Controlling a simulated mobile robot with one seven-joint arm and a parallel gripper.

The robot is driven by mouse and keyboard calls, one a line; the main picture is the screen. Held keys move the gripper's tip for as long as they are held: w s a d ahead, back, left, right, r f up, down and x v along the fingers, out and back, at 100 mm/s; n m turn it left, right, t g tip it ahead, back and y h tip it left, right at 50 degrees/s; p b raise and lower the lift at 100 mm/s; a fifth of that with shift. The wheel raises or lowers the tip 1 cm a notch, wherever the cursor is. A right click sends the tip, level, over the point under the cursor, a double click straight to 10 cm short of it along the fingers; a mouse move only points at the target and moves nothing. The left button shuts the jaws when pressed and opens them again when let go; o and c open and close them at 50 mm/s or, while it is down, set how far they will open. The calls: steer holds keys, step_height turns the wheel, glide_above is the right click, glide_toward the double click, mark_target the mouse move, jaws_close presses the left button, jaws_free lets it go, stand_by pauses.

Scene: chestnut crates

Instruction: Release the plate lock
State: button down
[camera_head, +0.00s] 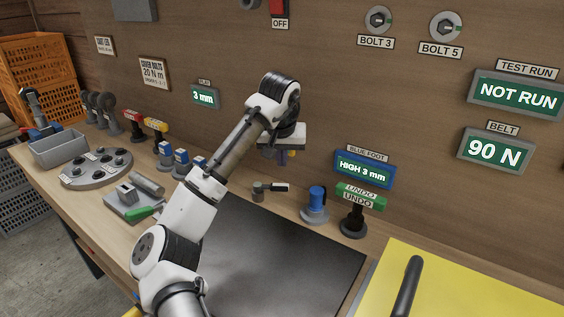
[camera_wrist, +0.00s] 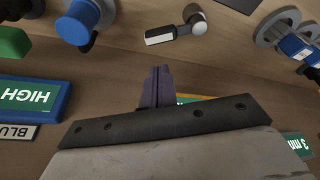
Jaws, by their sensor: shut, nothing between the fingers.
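A small lever (camera_head: 270,188) with a grey pivot and a dark and pale handle sits at the bench's back, behind the black plate (camera_head: 290,255). It may be the plate lock; no label on it is readable. It also shows at the top of the wrist view (camera_wrist: 178,28), apart from my fingers. My gripper (camera_head: 284,158) hangs above the bench near the wall, above and behind the lever. Its dark purple fingers (camera_wrist: 155,90) are shut and empty. My arm hides part of the bench and the plate's left side.
A BLUE FOOT sign (camera_head: 364,170) reads HIGH 3 mm. A yellow panel (camera_head: 470,285) with a black handle lies front right. Blue-marked grey stands (camera_head: 182,160) are left.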

mark_target(271, 188)
steer(key=p+x, duration=0.1)
steer(key=x, duration=0.7)
steer(key=shift+f, duration=0.1)
steer(key=shift+d+p, duration=0.1)
steer(key=shift+p, duration=0.4)
